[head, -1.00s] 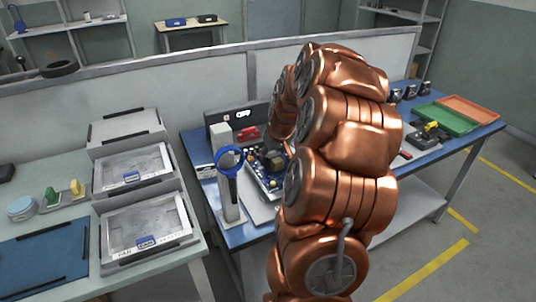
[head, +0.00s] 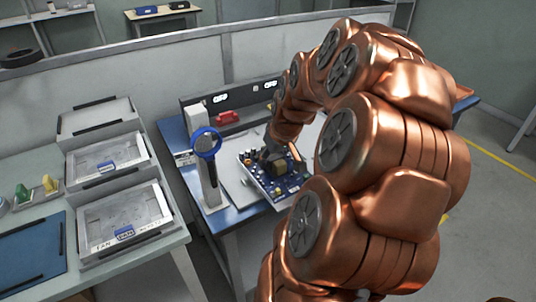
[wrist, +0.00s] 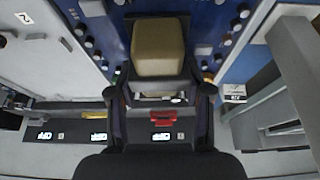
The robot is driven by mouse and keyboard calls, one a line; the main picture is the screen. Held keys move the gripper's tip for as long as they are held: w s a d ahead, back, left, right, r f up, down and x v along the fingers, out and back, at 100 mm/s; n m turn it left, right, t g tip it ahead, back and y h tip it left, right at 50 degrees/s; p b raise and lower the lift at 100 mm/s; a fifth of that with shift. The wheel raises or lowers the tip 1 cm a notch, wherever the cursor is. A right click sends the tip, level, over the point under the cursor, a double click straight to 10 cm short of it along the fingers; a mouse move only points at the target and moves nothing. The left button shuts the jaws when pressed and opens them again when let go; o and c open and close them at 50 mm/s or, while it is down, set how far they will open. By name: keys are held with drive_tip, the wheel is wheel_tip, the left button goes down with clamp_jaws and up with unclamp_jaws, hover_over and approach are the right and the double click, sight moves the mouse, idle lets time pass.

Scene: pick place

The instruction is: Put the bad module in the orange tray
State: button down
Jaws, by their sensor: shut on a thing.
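A module with a tan, block-like top (wrist: 158,48) sits between the fingers of my gripper (wrist: 160,92) in the wrist view. My gripper is shut on it. In the head view my gripper (head: 274,160) is low at the blue circuit board (head: 262,184), with the module hard to make out there. Whether the module is still seated in the board or lifted clear, I cannot tell. Only a sliver of the orange tray (head: 464,91) shows at the right, behind my copper arm, which hides the rest.
A blue-ringed stand (head: 207,150) is left of the board. A dark panel with lit displays (head: 221,99) and a red item (head: 228,117) are behind it. My arm covers the right of the blue bench.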

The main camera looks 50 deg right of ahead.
drive_tip(key=shift+s+r, duration=0.1)
drive_tip(key=shift+r, duration=0.45)
drive_tip(key=shift+r, duration=1.1)
drive_tip(key=shift+r, duration=0.45)
drive_tip(key=shift+a, duration=0.1)
